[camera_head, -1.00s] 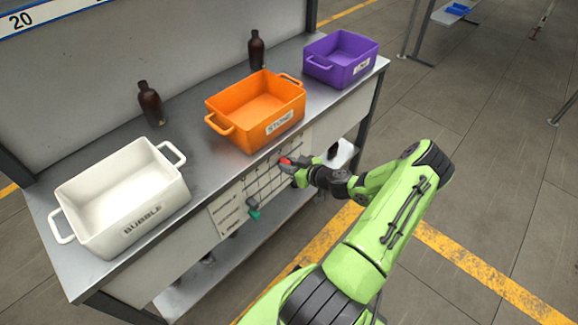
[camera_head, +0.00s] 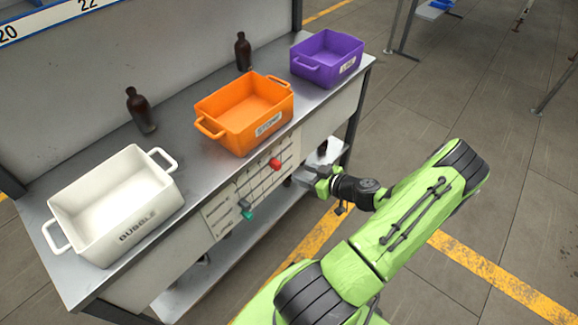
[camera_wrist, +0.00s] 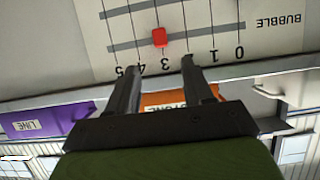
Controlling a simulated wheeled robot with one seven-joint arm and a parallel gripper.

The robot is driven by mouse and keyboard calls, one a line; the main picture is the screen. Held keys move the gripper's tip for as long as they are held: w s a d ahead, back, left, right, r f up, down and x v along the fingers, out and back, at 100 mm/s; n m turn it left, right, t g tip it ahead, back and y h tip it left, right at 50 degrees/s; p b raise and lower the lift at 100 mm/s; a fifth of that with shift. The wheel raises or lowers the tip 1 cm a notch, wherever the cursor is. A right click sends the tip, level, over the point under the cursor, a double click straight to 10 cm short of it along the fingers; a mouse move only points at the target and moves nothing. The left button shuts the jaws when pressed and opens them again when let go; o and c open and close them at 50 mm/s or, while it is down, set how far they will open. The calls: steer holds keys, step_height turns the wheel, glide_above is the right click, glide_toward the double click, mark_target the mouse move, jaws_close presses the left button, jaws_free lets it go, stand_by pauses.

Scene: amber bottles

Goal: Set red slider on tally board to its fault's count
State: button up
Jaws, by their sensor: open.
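The tally board (camera_head: 262,182) is on the bench's front panel, with printed rows and gray rails. The red slider (camera_head: 275,164) is on its upper part, towards the right. In the wrist view, which is upside down, the red slider (camera_wrist: 159,38) sits on the rail nearest the scale, seemingly in line with the 3. The word BUBBLE is printed at that rail's right end. My gripper (camera_head: 308,178) is open and empty, apart from the slider. In the wrist view its fingertips (camera_wrist: 162,66) point at the board on either side of the slider's line; one hides the 2.
A teal slider (camera_head: 246,212) is lower left on the board. A white BUBBLE bin (camera_head: 150,226), an orange STONE bin (camera_head: 268,132) and a purple LINE bin (camera_head: 345,70) stand on the bench. Two amber bottles (camera_head: 140,112) (camera_head: 243,52) stand behind them. Another bottle is on the low shelf.

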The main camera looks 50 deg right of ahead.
steer(key=v, duration=0.4)
steer(key=shift+s+r, duration=0.1)
steer(key=shift+s, duration=0.1)
